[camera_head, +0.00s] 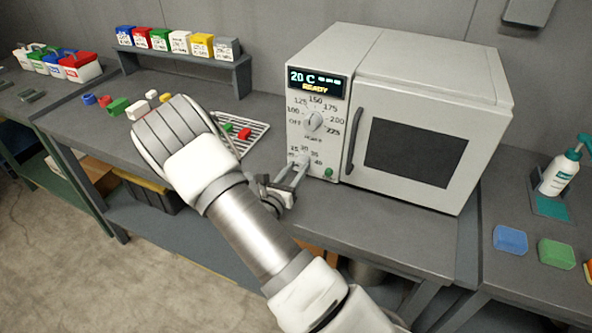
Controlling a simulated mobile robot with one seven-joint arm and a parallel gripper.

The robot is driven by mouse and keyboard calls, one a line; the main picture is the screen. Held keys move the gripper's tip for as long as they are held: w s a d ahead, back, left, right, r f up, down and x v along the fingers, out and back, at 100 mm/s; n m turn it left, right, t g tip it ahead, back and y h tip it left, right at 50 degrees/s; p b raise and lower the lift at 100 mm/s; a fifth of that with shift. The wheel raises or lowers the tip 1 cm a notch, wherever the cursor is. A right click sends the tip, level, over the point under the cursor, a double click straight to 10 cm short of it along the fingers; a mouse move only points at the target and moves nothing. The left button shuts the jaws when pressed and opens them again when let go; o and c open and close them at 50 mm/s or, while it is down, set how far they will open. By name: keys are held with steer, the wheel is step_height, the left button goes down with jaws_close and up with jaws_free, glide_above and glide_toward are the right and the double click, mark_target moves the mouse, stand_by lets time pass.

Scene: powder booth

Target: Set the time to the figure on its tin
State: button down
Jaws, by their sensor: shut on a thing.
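The white oven (430,140) stands on the grey bench with its door shut. Its display (316,82) reads 20 C and READY. The upper dial (313,121) is marked OFF and 100 to 225. The lower timer dial (302,160) has small figures around it; its pointer is hard to read. My gripper (299,168) reaches in from the lower left, its fingers shut on the timer knob and mostly covering it. Small tins stand on a raised shelf: blue (125,35), red (142,37), green (159,38), white (179,41), yellow (200,45) and grey (227,48). Their labels are too small to read surely.
A green button (329,172) sits right of the timer. A wire rack (258,130) holds a green piece (228,127) and a red piece (244,134). Coloured pieces lie behind my arm. A pump bottle (560,172) and coloured pads (510,240) are at right.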

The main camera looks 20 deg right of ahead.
steer(key=shift+m, duration=0.3)
steer(key=m+b, duration=0.4)
steer(key=shift+f+m, duration=0.2)
steer(key=shift+m, duration=0.1)
steer(key=m+b, duration=0.4)
steer(key=b, duration=0.1)
steer(key=shift+f, duration=0.1)
steer(key=m+b, duration=0.5)
steer(key=b, duration=0.3)
steer(key=shift+s+d, duration=0.1)
steer(key=m+b, duration=0.2)
steer(key=b, duration=0.2)
steer(key=shift+m+y, duration=0.3)
steer(key=shift+y, duration=0.1)
steer(key=shift+r+m+b, duration=0.2)
steer(key=shift+m+b, duration=0.1)
steer(key=shift+b, duration=0.4)
steer(key=shift+r, duration=0.1)
steer(key=shift+c, duration=2.3)
jaws_free()
